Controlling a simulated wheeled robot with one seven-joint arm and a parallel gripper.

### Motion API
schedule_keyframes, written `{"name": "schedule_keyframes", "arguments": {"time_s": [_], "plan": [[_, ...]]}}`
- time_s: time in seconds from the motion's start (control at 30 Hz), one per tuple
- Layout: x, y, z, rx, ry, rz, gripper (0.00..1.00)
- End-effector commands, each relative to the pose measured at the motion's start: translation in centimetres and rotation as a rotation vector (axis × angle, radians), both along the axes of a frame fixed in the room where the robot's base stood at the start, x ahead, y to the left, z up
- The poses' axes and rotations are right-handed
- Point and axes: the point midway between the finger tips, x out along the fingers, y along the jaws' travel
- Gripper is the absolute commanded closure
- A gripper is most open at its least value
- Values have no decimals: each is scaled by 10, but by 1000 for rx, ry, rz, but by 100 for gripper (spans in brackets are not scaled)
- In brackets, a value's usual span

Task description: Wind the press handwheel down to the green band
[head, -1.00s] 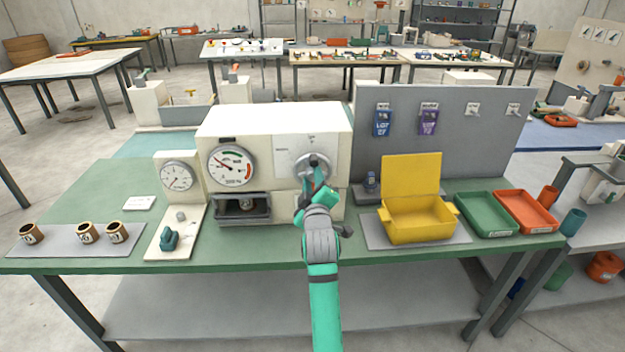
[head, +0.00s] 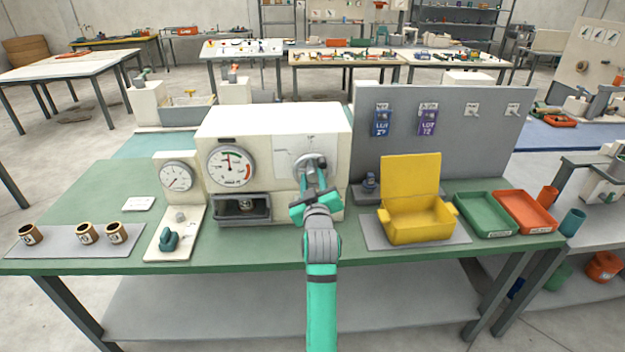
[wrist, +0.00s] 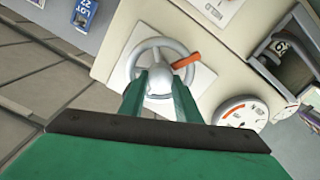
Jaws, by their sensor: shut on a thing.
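The press handwheel (head: 309,160) is a grey ring on the white front of the press (head: 275,122). In the wrist view the handwheel (wrist: 140,54) shows its spokes and an orange-red grip (wrist: 187,60). My gripper (wrist: 160,82) is shut on the handwheel at its lower part; the fingers hide the exact contact. In the head view my gripper (head: 313,186) covers the wheel's lower side. The large dial (head: 231,166) left of the wheel has a green band at the top and red at right. Its needle points nearly straight up, close to the green band.
A smaller dial (head: 176,177) stands left of the press. A dark recess (head: 242,208) under the large dial holds a small cup. A yellow open box (head: 418,222) and green tray (head: 487,214) stand to the right.

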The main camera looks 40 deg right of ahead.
Motion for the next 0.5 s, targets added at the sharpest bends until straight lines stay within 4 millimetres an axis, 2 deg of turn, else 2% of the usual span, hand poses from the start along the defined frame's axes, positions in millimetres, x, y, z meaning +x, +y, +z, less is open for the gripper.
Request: {"name": "schedule_keyframes", "arguments": {"time_s": [0.4, 0.43, 0.5], "plan": [[0, 1, -2, 9, 0, 1, 93], [0, 1, -2, 9, 0, 1, 66], [0, 1, -2, 9, 0, 0, 52]]}}
